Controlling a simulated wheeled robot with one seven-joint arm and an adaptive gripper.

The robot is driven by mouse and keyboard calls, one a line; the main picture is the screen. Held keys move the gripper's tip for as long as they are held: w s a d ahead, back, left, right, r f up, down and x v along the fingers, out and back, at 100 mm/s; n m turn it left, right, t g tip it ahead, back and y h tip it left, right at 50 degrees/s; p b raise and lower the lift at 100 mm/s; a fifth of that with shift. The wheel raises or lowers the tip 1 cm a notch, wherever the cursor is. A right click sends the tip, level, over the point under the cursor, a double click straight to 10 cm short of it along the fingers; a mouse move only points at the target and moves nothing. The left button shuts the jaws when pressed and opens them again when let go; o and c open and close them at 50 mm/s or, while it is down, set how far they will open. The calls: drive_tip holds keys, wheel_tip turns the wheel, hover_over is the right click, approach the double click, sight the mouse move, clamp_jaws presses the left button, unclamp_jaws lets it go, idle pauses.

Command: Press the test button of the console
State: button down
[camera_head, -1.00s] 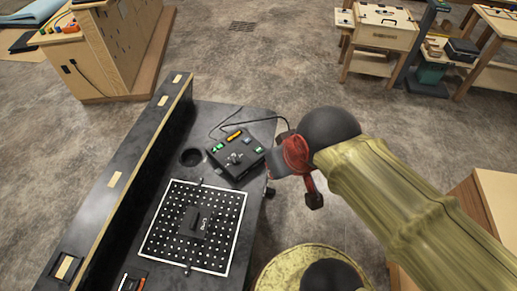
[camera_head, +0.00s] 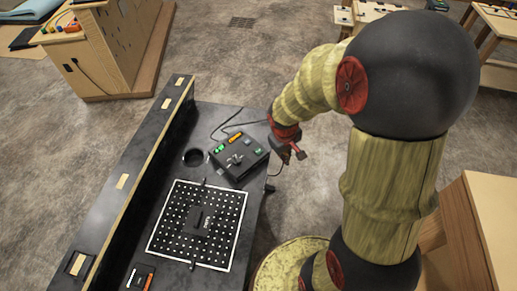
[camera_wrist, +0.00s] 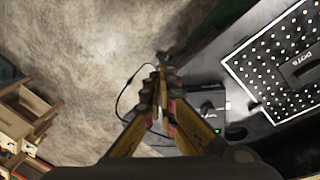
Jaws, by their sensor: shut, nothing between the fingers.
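The console (camera_head: 228,172) is a small dark box on the black table, with a cable running from its back. Its top carries a green patch (camera_head: 219,149), an orange strip (camera_head: 235,137), a bluish patch, another green patch at the right, and a grey lever or knob (camera_head: 235,159). I cannot read which one is the test button. My gripper (camera_head: 297,153) is shut and empty, just right of the console and apart from it. In the wrist view the closed fingers (camera_wrist: 161,82) partly cover the console (camera_wrist: 205,98), and one green patch shows beside them.
A white-framed dotted board (camera_head: 165,239) with a dark block on it lies in front of the console. A round hole (camera_head: 193,157) is left of the console. A raised ledge (camera_head: 128,170) runs along the table's left side. Open floor lies behind the table.

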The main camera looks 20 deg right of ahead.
drive_tip(key=w+d+f+n, duration=0.2)
drive_tip(key=w+f, duration=0.2)
drive_tip(key=f, duration=0.1)
drive_tip(key=n+t+y+p, duration=0.1)
drive_tip(key=n+t+y, duration=0.2)
drive_tip(key=n+t, duration=0.3)
hover_over(257, 151)
drive_tip(key=shift+w+a+f, duration=0.1)
drive_tip(key=shift+f, duration=0.25)
drive_tip(key=shift+f, duration=0.1)
wheel_tip(257, 151, down, 9)
drive_tip(key=b, duration=0.8)
drive_tip(key=shift+r, duration=0.2)
drive_tip(key=shift+f, duration=0.15)
drive_tip(key=shift+f+b, duration=0.25)
drive_tip(key=shift+b, duration=0.05)
